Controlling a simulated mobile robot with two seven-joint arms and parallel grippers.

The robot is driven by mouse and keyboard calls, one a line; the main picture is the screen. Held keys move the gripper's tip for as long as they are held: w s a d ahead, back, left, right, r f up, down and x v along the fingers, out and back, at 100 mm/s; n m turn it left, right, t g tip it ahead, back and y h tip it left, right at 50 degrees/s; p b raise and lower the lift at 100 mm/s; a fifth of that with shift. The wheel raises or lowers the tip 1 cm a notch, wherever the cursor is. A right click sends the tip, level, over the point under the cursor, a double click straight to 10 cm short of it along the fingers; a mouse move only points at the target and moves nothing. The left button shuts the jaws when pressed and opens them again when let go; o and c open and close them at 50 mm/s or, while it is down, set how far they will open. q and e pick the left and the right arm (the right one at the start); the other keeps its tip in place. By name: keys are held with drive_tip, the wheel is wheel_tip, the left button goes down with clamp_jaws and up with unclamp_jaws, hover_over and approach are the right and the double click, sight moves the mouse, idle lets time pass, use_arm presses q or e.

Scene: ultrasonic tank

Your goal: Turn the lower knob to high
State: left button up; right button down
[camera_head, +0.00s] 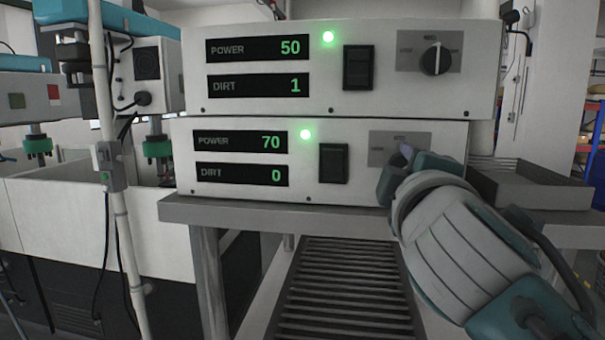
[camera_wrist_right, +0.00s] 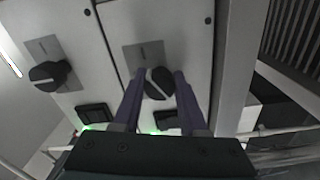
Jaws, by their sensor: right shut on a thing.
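The lower control unit (camera_head: 225,188) shows POWER 70 and DIRT 0, with a lit green light. Its knob is hidden behind my right gripper (camera_head: 405,160) in the head view. In the right wrist view, the lower knob (camera_wrist_right: 158,84) is black with a pale pointer line, and it sits between the two purple fingers of my right gripper (camera_wrist_right: 159,88). The gripper is shut on this knob. The upper knob (camera_head: 436,58) on the upper unit is free; it also shows in the right wrist view (camera_wrist_right: 48,76). My left gripper is not in view.
The upper unit (camera_head: 260,30) shows POWER 50 and DIRT 1. Both units have a black rocker switch; the lower one (camera_head: 334,163) is left of my gripper. The units stand on a grey table (camera_head: 290,214). A ribbed tray (camera_head: 530,190) lies at the right.

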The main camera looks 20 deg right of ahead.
idle(0.4)
drive_tip(key=shift+c, duration=2.3)
unclamp_jaws()
drive_tip(key=shift+s+a, duration=0.15)
drive_tip(key=shift+s, duration=0.05)
drive_tip(key=b+v, duration=0.4)
drive_tip(key=v, duration=0.5)
drive_tip(key=shift+s, duration=0.25)
